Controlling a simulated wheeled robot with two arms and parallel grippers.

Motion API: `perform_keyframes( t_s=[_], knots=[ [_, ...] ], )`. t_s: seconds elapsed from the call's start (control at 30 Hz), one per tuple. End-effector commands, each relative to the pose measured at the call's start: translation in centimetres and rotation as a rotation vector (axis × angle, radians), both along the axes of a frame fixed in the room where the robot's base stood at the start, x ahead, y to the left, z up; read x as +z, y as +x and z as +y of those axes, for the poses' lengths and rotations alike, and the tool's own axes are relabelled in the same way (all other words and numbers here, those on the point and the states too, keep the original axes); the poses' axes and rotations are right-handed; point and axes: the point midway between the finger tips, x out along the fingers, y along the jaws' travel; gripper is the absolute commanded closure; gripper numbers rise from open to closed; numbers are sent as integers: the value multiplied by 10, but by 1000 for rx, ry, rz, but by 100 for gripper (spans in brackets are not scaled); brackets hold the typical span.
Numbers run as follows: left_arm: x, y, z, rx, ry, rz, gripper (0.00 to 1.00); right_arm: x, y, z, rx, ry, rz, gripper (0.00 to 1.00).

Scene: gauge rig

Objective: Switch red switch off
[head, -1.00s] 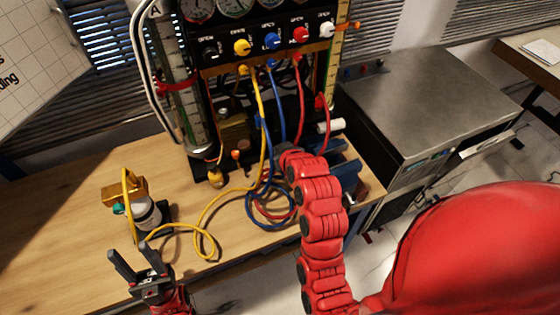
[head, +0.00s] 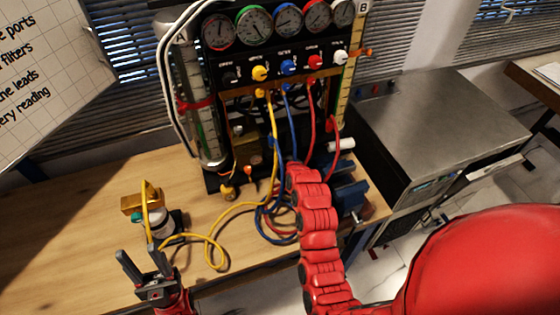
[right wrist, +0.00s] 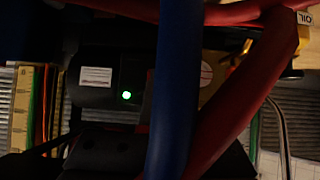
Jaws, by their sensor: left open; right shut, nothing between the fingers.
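I cannot make out a red switch for certain in either view. A red knob (head: 315,62) sits on the rig's black front panel, under the gauges. In the right wrist view a dark unit with a lit green lamp (right wrist: 126,95) shows behind a blue hose (right wrist: 174,90) and a red hose (right wrist: 240,85). My right arm reaches to the rig's lower part; its gripper is hidden in the head view. My left gripper (head: 139,264) is open and empty at the bench's front edge.
The gauge rig (head: 245,75) stands on the wooden bench (head: 60,240). Yellow, blue and red hoses hang from it and coil on the bench. A brass-topped device (head: 148,205) stands near my left gripper. A metal cabinet (head: 435,115) is at the right.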

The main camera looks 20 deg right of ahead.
Motion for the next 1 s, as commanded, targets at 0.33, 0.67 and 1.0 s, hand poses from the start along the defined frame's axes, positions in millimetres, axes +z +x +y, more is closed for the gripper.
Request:
perform_keyframes(
  t_s=[0.33, 0.67, 1.0],
  knots=[
    [-37, 0, 0, 0, 0, 0, 50, -19, 3, 0, 0, 3, -74, 100],
    [-23, 0, 0, 0, 0, 0, 50, -3, 4, 0, 0, 2, -70, 100],
    [-21, 0, 0, 0, 0, 0, 50, 11, 4, 0, 0, 1, -70, 100]
  ],
)
